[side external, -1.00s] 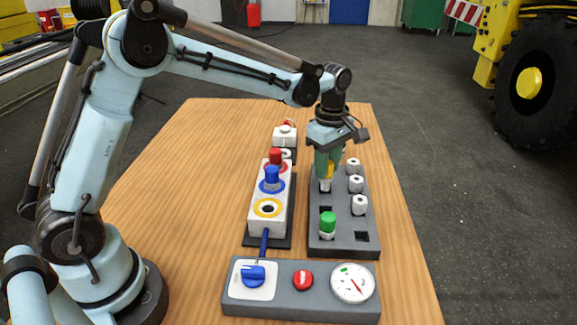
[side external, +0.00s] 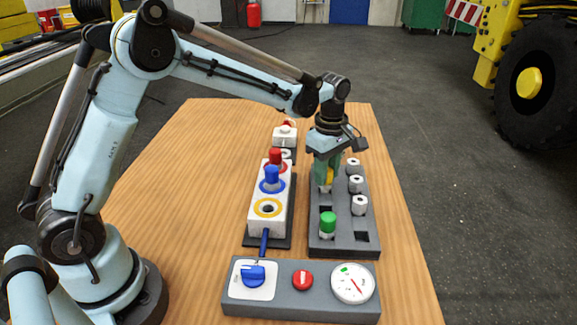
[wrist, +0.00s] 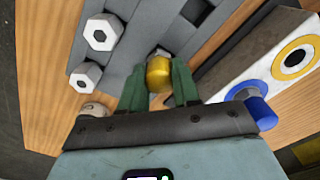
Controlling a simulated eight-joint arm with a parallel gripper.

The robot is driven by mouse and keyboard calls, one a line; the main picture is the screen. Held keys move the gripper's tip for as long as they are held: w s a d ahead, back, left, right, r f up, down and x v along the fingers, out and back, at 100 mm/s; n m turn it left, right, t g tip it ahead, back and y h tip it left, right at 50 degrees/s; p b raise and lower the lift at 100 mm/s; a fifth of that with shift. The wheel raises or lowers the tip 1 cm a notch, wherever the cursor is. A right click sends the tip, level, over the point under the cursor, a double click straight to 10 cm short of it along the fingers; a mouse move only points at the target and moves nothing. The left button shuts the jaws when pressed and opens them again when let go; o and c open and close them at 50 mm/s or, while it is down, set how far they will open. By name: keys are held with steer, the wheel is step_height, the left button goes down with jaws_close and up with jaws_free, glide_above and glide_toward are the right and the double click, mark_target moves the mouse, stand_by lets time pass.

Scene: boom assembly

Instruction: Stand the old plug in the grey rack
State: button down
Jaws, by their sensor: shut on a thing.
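The yellow-capped plug (side external: 329,175) is between the green fingers of my gripper (side external: 326,178), over the far left part of the grey rack (side external: 345,252). My gripper is shut on it. The wrist view shows its yellow cap (wrist: 158,74) between the fingertips, with a pale part beyond it. The plug looks about upright in the side view. Its lower end is at the rack's top, but I cannot tell how deep it sits. The yellow-ringed port (side external: 268,208) on the white block is empty.
A green-capped plug (side external: 327,223) stands in the rack's near left. Several white hex plugs (side external: 355,184) stand along its right side. The white block holds a blue plug (side external: 271,175) and a red plug (side external: 275,157). A control panel (side external: 300,304) lies in front.

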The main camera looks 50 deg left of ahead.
steer(key=shift+f, duration=0.25)
steer(key=c, duration=0.7)
jaws_free()
steer(key=shift+c, duration=0.2)
steer(key=shift+r, duration=3.5)
